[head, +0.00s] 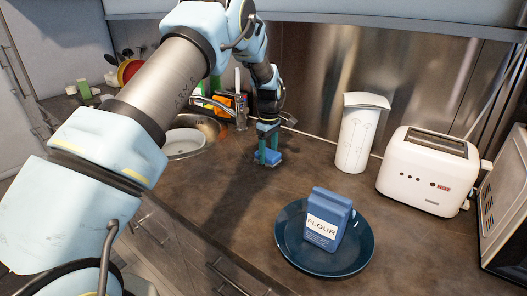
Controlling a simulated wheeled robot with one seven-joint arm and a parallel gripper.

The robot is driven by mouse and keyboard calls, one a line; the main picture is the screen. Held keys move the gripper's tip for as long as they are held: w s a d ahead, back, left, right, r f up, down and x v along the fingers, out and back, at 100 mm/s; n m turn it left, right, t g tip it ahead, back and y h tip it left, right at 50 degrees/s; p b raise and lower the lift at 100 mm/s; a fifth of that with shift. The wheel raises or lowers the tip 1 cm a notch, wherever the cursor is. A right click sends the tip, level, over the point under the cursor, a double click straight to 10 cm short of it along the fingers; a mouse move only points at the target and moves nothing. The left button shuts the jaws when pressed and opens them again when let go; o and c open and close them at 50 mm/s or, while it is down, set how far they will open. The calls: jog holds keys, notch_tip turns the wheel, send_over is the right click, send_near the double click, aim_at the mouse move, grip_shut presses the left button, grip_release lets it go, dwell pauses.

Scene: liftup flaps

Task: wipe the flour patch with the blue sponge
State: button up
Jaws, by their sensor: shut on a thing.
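The blue sponge (268,157) is at the back of the dark counter, near the sink. My gripper (268,150) points down from above and is shut on it, one finger on each side. The sponge is at or just above the counter; I cannot tell whether it touches. No flour patch is clearly visible on the counter; my arm hides part of the area at the left. A blue flour packet (328,218) stands upright in a dark blue bowl (290,245) at the front right.
A white paper towel roll (357,135) and a white toaster (428,170) stand at the back right, with a microwave (507,205) at the right edge. A sink with a white bowl (183,142) lies left of my gripper. The counter's front middle (225,195) is clear.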

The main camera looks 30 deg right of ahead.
aim_at(279, 165)
jog(key=shift+s+d, duration=0.35)
jog(key=shift+s, duration=0.35)
jog(key=shift+s+d, duration=0.35)
jog(key=shift+s, duration=0.35)
jog(key=shift+s+d, duration=0.35)
jog(key=shift+s, duration=0.35)
jog(key=shift+w+a+f, duration=0.1)
jog(key=shift+w+a, duration=0.75)
jog(key=shift+w, duration=0.75)
jog(key=shift+w+a+r, duration=0.1)
jog(key=shift+w+a, duration=0.7)
jog(key=shift+w, duration=0.8)
jog(key=shift+w+a+f, duration=0.1)
jog(key=shift+w+a, duration=0.75)
jog(key=shift+w, duration=0.75)
jog(key=shift+d, duration=0.1)
